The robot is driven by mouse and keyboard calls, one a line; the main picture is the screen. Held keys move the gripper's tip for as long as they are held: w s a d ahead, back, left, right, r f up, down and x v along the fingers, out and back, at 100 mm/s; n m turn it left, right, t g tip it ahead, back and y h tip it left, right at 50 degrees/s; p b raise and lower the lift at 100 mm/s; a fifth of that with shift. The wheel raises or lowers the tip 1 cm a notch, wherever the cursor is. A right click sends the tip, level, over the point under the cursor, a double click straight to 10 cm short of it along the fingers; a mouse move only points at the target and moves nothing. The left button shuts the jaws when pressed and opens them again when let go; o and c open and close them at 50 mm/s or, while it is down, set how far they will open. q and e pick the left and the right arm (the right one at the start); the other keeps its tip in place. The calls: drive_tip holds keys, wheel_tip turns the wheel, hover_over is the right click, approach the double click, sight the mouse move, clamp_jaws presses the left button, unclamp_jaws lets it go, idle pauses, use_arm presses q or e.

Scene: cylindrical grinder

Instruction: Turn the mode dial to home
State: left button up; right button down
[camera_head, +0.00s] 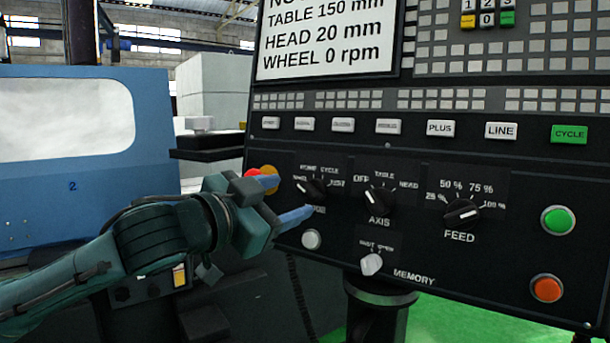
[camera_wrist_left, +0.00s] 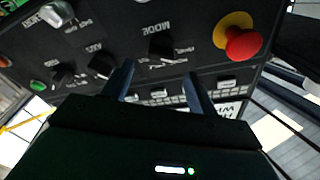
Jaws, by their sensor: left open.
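The mode dial (camera_head: 313,189) is a black knob at the left of the dial row on the panel. Its pointer seems to aim left, near the leftmost label, but its exact setting is too small to tell. Labels like HOME and CYCLE lie above it. My left gripper (camera_head: 294,196) is open, with its two blue fingers reaching from the left toward the dial and partly covering the word MODE. In the left wrist view the dial (camera_wrist_left: 162,48) shows upside down, just beyond the gap between the open fingertips (camera_wrist_left: 158,72). I see no clear contact. My right gripper is out of view.
A red emergency button (camera_head: 253,173) on a yellow base sits close by my upper finger. The axis dial (camera_head: 379,198), feed dial (camera_head: 462,213) and a white round button (camera_head: 311,239) are nearby. A memory switch (camera_head: 371,264) sits lower. Label buttons run above.

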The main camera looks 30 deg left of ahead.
sight(306, 191)
use_arm(q)
drive_tip(key=shift+w+r+p, duration=0.15)
drive_tip(key=shift+w+p, duration=0.35)
drive_tip(key=shift+w, duration=0.1)
drive_tip(key=shift+w+r+p, duration=0.15)
drive_tip(key=shift+w+p, duration=0.35)
drive_tip(key=shift+w, duration=0.05)
drive_tip(key=shift+w+d+f+p, duration=0.15)
drive_tip(key=shift+w+p, duration=0.55)
drive_tip(key=shift+w, duration=0.4)
drive_tip(key=shift+w+d+f, duration=0.1)
drive_tip(key=shift+w+f, duration=0.05)
drive_tip(key=shift+w, duration=0.45)
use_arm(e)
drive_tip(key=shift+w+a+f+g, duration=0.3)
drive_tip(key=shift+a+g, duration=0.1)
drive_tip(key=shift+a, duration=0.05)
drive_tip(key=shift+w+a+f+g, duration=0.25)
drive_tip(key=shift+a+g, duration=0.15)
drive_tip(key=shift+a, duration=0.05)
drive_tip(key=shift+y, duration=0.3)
use_arm(q)
drive_tip(key=c, duration=1)
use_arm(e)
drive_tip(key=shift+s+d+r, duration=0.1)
